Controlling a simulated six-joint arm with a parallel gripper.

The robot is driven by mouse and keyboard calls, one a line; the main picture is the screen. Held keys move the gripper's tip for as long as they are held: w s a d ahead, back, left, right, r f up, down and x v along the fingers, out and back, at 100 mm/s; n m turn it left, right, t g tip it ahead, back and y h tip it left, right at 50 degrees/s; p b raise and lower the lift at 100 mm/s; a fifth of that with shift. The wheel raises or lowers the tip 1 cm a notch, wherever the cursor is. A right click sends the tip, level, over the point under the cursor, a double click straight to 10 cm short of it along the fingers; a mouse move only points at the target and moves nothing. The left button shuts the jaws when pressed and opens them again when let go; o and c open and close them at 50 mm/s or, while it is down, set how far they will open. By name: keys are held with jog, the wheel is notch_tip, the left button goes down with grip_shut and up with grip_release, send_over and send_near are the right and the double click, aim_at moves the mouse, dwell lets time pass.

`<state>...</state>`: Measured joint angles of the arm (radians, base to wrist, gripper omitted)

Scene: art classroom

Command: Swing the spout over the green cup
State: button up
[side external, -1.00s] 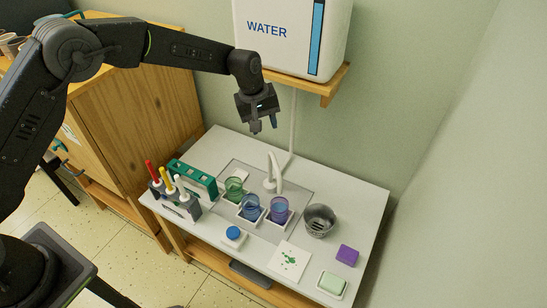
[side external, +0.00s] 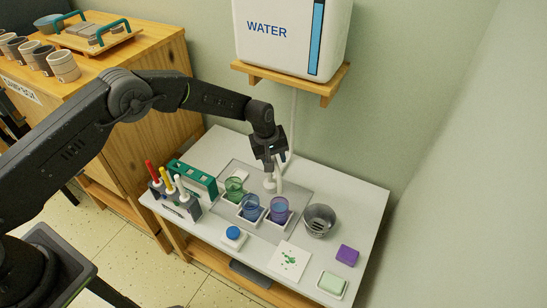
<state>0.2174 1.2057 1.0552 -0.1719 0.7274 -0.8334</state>
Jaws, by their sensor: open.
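The white spout (side external: 279,181) rises from the grey panel on the white table. Its upper part is hidden behind my gripper. My gripper (side external: 273,166) is open and right at the top of the spout; I cannot tell whether it touches it. The green cup (side external: 234,188) stands at the left of a row of three clear cups. The blue cup (side external: 251,208) is in the middle and the purple cup (side external: 279,209) on the right. In the earlier view the spout's tip points toward the purple cup; now the tip is hard to make out.
A marker holder (side external: 176,200) and a green rack (side external: 192,180) stand left of the cups. A metal bowl (side external: 319,220) is on the right, with a purple block (side external: 347,255) and green sponge (side external: 332,283) nearer. A water tank (side external: 285,35) sits on a shelf above.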

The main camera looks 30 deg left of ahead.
grip_shut()
dwell(0.4)
